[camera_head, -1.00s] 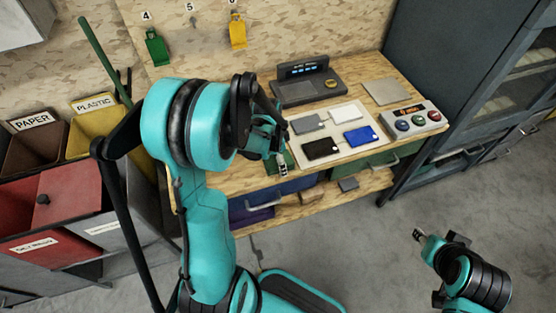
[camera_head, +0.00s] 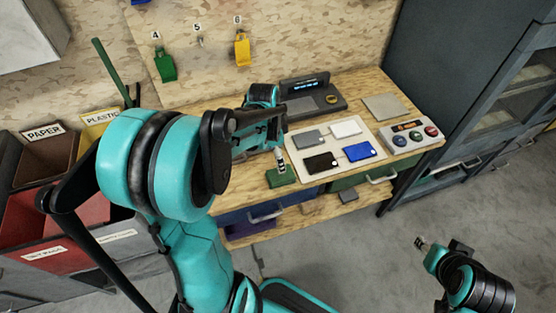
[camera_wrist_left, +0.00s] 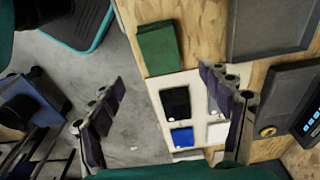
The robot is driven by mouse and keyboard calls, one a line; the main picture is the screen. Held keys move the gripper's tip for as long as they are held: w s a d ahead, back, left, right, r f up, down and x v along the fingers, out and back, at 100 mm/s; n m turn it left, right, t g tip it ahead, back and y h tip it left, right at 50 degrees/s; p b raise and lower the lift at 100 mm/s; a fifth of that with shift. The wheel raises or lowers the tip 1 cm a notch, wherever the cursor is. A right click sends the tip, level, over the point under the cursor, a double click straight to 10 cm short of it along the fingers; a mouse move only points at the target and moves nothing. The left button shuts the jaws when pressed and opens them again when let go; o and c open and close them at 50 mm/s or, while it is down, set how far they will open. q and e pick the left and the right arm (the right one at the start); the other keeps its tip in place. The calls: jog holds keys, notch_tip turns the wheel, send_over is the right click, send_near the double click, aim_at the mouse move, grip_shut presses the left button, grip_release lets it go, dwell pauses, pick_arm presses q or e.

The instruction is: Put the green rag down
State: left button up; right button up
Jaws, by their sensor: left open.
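The green rag (camera_head: 281,177) lies flat and folded on the wooden bench top, at its front edge, just left of the white board. It also shows in the left wrist view (camera_wrist_left: 158,48) as a green rectangle beside the board. My left gripper (camera_head: 282,159) is over the bench just behind the rag in the head view, its far finger hidden. In the left wrist view my left gripper (camera_wrist_left: 162,82) has its two fingers wide apart with nothing between them, and the rag lies beyond the fingertips. My right gripper (camera_head: 426,245) hangs over the floor; its jaw opening is unclear.
The white board (camera_head: 333,148) holds grey, white, black and blue cards. A button box (camera_head: 410,136) and a dark console (camera_head: 312,98) stand on the bench. Bins (camera_head: 45,155) stand at left, a dark cabinet (camera_head: 440,80) at right. Floor in front is clear.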

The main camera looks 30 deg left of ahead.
pick_arm(q)
jog(key=s+d+r+n+t+y, duration=0.1)
jog(key=s+d+r+n+t, duration=0.5)
jog(key=d, duration=0.5)
jog(key=s+r+n, duration=0.2)
jog(key=s+r, duration=0.1)
jog(key=shift+s+d, duration=0.35)
jog(key=shift+s, duration=0.05)
jog(key=shift+a, duration=0.1)
